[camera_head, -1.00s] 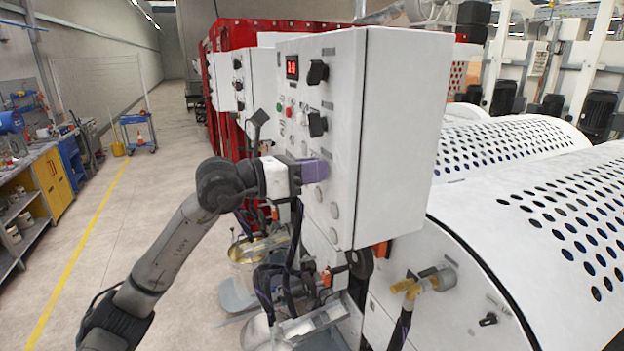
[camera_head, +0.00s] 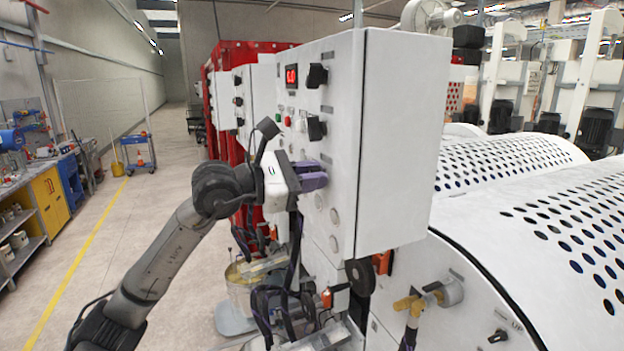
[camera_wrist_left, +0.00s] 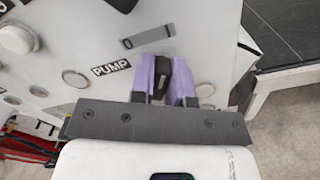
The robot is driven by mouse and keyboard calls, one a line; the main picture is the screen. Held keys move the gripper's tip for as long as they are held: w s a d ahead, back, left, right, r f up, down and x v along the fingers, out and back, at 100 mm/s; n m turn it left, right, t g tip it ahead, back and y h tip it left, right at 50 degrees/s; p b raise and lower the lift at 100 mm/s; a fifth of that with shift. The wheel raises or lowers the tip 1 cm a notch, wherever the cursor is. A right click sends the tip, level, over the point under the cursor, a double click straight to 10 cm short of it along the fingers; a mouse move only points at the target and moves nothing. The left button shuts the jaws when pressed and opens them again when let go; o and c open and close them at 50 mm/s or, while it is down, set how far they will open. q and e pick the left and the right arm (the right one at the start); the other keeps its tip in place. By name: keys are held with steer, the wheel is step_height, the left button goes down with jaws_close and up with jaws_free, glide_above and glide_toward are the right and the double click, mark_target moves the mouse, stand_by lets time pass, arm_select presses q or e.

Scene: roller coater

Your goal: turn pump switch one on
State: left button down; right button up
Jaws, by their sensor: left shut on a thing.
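The white control cabinet (camera_head: 405,140) stands in the middle of the head view, with a red display, buttons and black knobs on its front. My left gripper (camera_head: 318,176) is at the lower part of that front. In the left wrist view its purple fingers (camera_wrist_left: 166,80) are shut on a black pump switch (camera_wrist_left: 182,78), one finger on each side. A PUMP label (camera_wrist_left: 110,68) is on the panel just left of the fingers. The wrist camera looks tilted relative to the panel. In the head view the switch is hidden by the fingers. My right gripper is not in view.
Two black knobs (camera_head: 316,76) sit above my gripper on the cabinet. Below are hoses, a metal bucket (camera_head: 240,285) and a brass valve (camera_head: 408,303). Perforated white covers (camera_head: 560,215) fill the right. Open floor lies left, beside a workbench (camera_head: 45,195).

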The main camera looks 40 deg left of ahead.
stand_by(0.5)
arm_select(q)
steer(key=c, duration=1.1)
jaws_free()
steer(key=b+v, duration=0.5)
steer(key=v, duration=0.9)
steer(key=shift+b, duration=0.3)
steer(key=shift+w+d, duration=0.1)
